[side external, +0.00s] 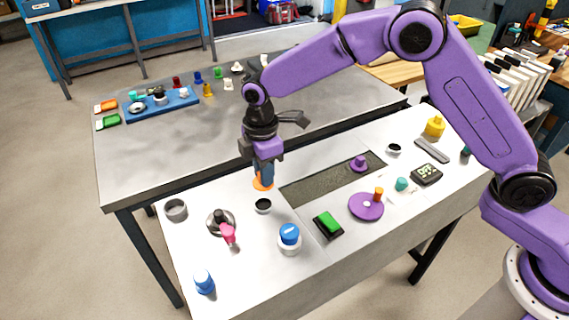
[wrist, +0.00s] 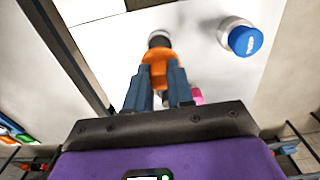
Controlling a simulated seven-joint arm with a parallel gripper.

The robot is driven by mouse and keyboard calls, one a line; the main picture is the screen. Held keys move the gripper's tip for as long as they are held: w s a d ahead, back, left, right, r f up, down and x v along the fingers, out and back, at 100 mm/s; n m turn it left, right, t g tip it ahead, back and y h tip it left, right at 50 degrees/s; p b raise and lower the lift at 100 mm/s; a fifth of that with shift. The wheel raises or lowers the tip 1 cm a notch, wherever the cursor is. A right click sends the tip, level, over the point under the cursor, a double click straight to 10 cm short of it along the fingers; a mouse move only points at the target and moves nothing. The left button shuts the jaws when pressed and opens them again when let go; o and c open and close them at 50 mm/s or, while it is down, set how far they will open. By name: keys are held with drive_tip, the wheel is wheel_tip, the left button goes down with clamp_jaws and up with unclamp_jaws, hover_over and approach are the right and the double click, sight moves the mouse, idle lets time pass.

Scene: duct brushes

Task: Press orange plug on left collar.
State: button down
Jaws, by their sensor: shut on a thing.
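The orange plug (side external: 263,184) is held in my gripper (side external: 264,168), above the white worktop. In the wrist view the blue-grey fingers of my gripper (wrist: 158,74) are closed on both sides of the orange plug (wrist: 156,63). A small dark-topped collar (side external: 263,206) stands just below the plug in the side view. It shows just beyond the plug in the wrist view (wrist: 159,39), partly hidden. Whether plug and collar touch is hard to tell; the side view shows a small gap. A grey open ring (side external: 176,210) stands further left. Another dark-topped collar (side external: 394,149) stands at the right.
A white collar with a blue plug (side external: 290,245) stands in front of the gripper. A dark round piece (side external: 221,221) with a pink-headed part (side external: 229,233) lies to the left. A blue plug (side external: 204,282), green block (side external: 328,224) and purple disc (side external: 366,206) stand nearby.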

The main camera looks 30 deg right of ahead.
drive_tip(key=shift+w+a+f, duration=0.1)
drive_tip(key=shift+a+f, duration=0.1)
drive_tip(key=shift+f, duration=3.1)
drive_tip(key=shift+f, duration=0.15)
drive_tip(key=shift+c, duration=2.2)
unclamp_jaws()
drive_tip(key=shift+r, duration=3.5)
